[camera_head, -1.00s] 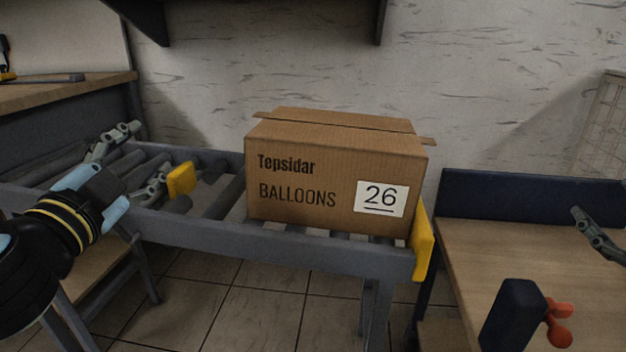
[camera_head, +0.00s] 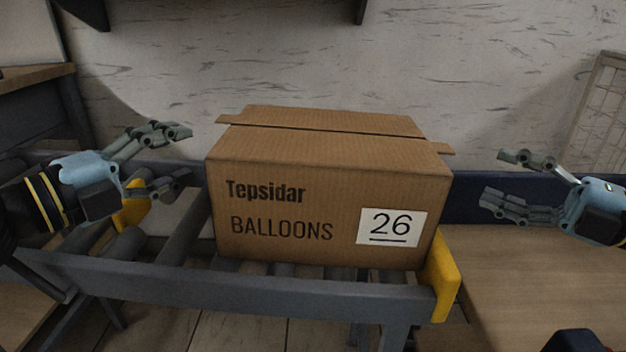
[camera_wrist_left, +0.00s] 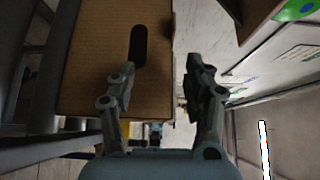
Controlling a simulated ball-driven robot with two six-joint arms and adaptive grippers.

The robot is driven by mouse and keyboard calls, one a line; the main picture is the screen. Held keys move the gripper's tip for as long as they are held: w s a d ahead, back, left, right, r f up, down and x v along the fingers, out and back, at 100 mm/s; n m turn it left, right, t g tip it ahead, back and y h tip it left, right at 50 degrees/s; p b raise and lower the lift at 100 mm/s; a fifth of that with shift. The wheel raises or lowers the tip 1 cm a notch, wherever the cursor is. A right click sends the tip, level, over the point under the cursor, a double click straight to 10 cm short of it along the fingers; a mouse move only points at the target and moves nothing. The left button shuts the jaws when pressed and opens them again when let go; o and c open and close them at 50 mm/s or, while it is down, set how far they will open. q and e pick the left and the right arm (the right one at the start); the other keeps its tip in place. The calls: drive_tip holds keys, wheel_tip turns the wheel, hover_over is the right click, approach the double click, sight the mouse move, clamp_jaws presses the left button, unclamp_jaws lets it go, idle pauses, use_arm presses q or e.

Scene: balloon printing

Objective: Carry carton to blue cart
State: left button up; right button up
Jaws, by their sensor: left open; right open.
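The brown carton (camera_head: 320,205), labelled Tepsidar BALLOONS 26, sits upright on the grey roller conveyor (camera_head: 235,288) in the head view. Its top flaps look closed, with a slight gap. My left gripper (camera_head: 183,155) is open just left of the carton, apart from it. My right gripper (camera_head: 497,178) is open to the right of the carton, with a wider gap. In the left wrist view, the carton's side (camera_wrist_left: 95,60) with a dark hand slot lies ahead of my open left fingers (camera_wrist_left: 160,80). A wooden-topped surface (camera_head: 530,265) with a dark blue edge, perhaps the blue cart, stands right.
A yellow stop (camera_head: 442,275) is at the conveyor's right end, by the carton's corner. Another yellow piece (camera_head: 132,208) is behind my left gripper. A wall stands behind, with a dark shelf (camera_head: 215,10) above. The wooden surface at right looks mostly clear.

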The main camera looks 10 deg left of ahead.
sight(233, 133)
use_arm(q)
drive_tip(key=x, duration=1.1)
drive_tip(key=shift+w+a, duration=0.1)
use_arm(e)
drive_tip(key=x, duration=1.1)
drive_tip(key=shift+w, duration=0.15)
use_arm(q)
clamp_jaws()
use_arm(e)
clamp_jaws()
